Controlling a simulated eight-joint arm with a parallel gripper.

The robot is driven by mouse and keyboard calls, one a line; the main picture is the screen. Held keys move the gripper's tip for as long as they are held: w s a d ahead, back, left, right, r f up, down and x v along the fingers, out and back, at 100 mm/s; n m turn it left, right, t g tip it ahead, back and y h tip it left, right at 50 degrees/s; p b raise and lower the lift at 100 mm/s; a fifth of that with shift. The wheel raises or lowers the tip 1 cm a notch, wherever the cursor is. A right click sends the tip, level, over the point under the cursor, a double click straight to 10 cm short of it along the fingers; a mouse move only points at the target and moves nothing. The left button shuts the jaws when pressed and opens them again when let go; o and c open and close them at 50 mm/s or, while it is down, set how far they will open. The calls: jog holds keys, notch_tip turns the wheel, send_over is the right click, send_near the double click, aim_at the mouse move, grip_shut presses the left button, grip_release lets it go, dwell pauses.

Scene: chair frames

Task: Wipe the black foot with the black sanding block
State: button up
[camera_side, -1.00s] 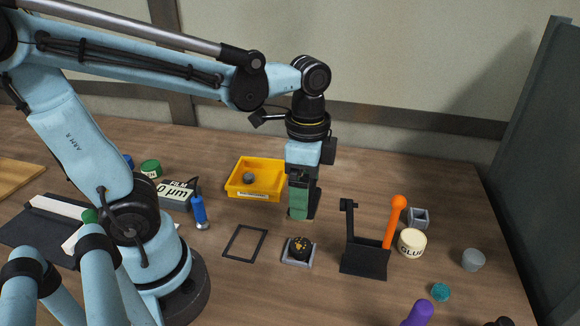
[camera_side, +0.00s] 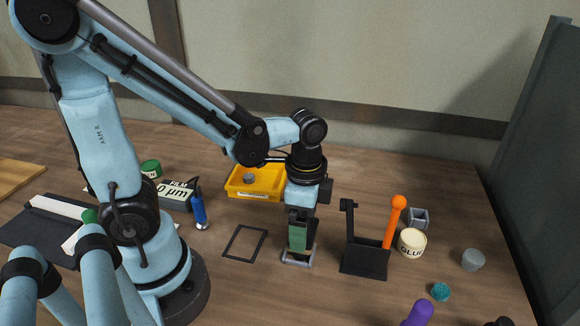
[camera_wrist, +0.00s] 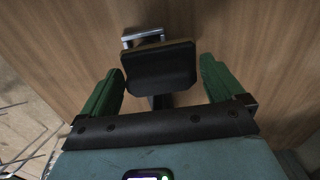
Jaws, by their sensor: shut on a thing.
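My gripper (camera_side: 298,243) points down over the small grey holder (camera_side: 297,259) in the side view. Its green fingers are shut on the black sanding block (camera_wrist: 160,68), which sits between them in the wrist view. The black foot is hidden behind the gripper and block in both views. The holder's rim shows just beyond the block in the wrist view (camera_wrist: 143,36). The block is low over the holder; I cannot tell whether it touches the foot.
A thin black frame (camera_side: 245,243) lies flat to the left. A yellow bin (camera_side: 254,184) is behind, and a glue pot (camera_side: 411,242) is farther right. The front middle table is clear.

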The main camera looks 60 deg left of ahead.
jog(key=shift+s+d+f, duration=0.2)
jog(key=shift+s+d, duration=0.7)
jog(key=shift+s, duration=0.05)
jog(key=shift+s+d, duration=0.25)
jog(key=shift+w+a, duration=0.65)
jog(key=shift+w+a+r, duration=0.15)
jog(key=shift+w+a, duration=0.6)
jog(key=shift+a, duration=0.05)
jog(key=shift+c, duration=0.4)
jog(key=shift+s+d+r, duration=0.1)
jog(key=shift+s+r, duration=0.05)
jog(key=shift+r, duration=3.8)
jog(key=shift+f, duration=0.15)
